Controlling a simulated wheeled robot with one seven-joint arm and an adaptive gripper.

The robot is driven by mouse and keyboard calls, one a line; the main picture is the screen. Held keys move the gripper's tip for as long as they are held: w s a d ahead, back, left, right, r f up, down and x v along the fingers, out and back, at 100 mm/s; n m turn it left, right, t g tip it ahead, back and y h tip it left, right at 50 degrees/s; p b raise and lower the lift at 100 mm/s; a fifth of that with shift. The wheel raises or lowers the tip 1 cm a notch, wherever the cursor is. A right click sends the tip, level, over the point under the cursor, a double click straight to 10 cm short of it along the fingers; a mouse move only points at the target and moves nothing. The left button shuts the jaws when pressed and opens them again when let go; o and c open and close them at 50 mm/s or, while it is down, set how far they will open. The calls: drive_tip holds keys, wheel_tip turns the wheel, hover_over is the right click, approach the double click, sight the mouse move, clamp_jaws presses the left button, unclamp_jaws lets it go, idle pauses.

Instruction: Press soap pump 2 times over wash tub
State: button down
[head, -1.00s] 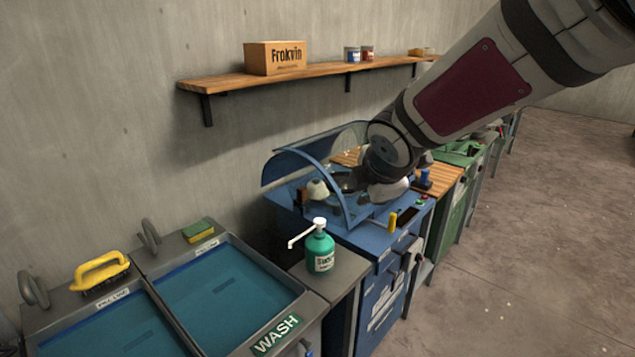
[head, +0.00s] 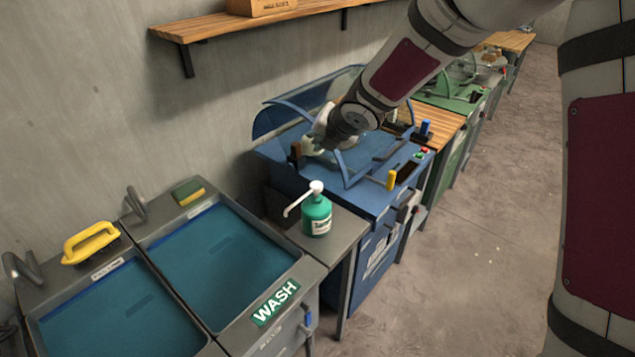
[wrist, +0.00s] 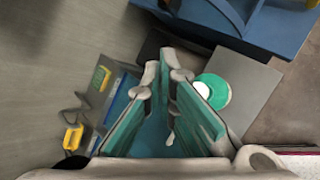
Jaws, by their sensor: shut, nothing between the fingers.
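The soap pump (head: 316,215) is a green bottle with a white label and a white pump head. It stands upright on the grey ledge to the right of the wash tub (head: 290,262), its spout pointing left toward the tub. The tub holds blue water and carries a green WASH sign. My gripper (head: 314,143) is above and behind the bottle, in front of the blue hood, apart from the pump. In the wrist view my gripper (wrist: 166,74) is shut and empty; the bottle (wrist: 220,95) lies right of the fingers, its white head partly hidden by the right finger.
A blue machine (head: 375,195) with a curved clear hood stands right of the bottle, close to my arm. A second tub with a yellow-handled brush (head: 90,242) is at left. A sponge (head: 188,191) lies behind the wash tub. The space above the tubs is clear.

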drive_tip(key=b, duration=0.6)
hover_over(320, 184)
wheel_tip(320, 184, down, 5)
drive_tip(key=shift+w+a, duration=0.1)
drive_tip(key=shift+w, duration=0.05)
wheel_tip(320, 184, down, 4)
drive_tip(key=b, duration=0.5)
drive_tip(key=shift+s+f+b, duration=0.2)
drive_tip(key=shift+f+b, duration=1.1)
drive_tip(key=shift+b, duration=0.9)
idle(2.5)
drive_tip(key=shift+r, duration=0.2)
drive_tip(key=shift+r+p, duration=1.15)
drive_tip(key=shift+p, duration=0.5)
